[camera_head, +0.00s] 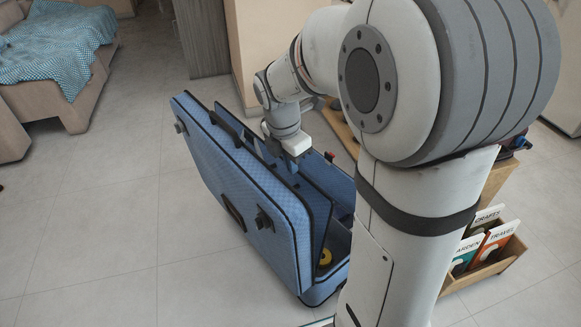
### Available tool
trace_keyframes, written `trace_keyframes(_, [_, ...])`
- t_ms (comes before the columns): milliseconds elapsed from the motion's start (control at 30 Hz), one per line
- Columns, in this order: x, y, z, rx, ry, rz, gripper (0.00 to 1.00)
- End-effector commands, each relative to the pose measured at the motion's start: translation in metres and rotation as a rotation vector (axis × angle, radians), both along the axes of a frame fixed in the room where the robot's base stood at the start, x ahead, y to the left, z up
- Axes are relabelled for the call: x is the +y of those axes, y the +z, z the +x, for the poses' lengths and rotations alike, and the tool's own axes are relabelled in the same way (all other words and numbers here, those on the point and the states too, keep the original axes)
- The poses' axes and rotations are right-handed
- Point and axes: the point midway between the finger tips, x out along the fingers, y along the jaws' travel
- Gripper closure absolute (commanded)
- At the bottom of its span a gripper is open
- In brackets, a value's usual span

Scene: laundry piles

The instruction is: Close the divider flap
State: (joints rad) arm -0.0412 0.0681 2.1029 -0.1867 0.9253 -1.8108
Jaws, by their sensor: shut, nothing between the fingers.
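The blue suitcase (235,165) stands open on the tiled floor, its large lid panel tilted up on the left. A blue, dark-edged inner panel, apparently the divider flap (318,207), stands raised between the lid and the suitcase base (335,282). My gripper (293,158) points down at the upper part of the opening, close to the flap. Its fingers are shut with nothing held. I cannot tell whether they touch the flap. A small yellow item (325,257) lies in the base. My arm hides part of the suitcase's right side.
A wooden rack with books (485,245) stands at the right, beside my arm. A beige sofa with a blue patterned blanket (60,45) is at the upper left. A wall corner and grey cabinet (203,35) stand behind. The floor left of the suitcase is clear.

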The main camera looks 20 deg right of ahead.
Motion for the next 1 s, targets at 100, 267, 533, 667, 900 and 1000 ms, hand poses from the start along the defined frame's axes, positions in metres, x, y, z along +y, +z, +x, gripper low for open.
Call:
trace_keyframes(100, [-0.004,-0.029,0.001,0.003,-0.002,0.0,1.0])
trace_keyframes(267, [-0.008,-0.055,0.002,0.002,-0.003,0.0,1.0])
trace_keyframes(533, [-0.011,-0.073,0.004,0.0,-0.004,0.001,1.0])
trace_keyframes(667, [-0.011,-0.073,0.004,0.0,-0.004,0.001,1.0])
trace_keyframes(900, [-0.012,-0.072,0.004,0.0,-0.005,0.002,1.0])
trace_keyframes(1000, [-0.015,-0.071,0.007,0.003,-0.004,0.009,1.0])
